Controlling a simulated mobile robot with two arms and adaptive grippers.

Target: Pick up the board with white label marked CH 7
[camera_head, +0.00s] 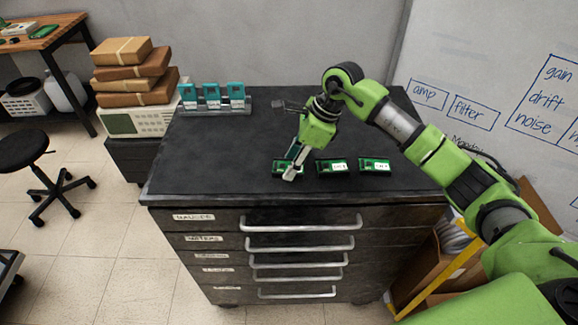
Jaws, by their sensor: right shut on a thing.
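Three small green boards with white labels lie in a row on the dark top of the drawer cabinet (225,160). They are the left board (279,168), the middle board (332,167) and the right board (375,165). The label print is too small to read surely. My right gripper (291,173) points down at the left board, shut on it, and its fingers hide part of the board and its label. The board appears to be at the level of the cabinet top. My left gripper is not in view.
A rack with several teal-topped holders (213,97) stands at the cabinet's back left. Brown parcels (133,72) are stacked on a pale instrument (138,120) beyond the left edge. A whiteboard (470,60) is at the right. The cabinet top's left part is clear.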

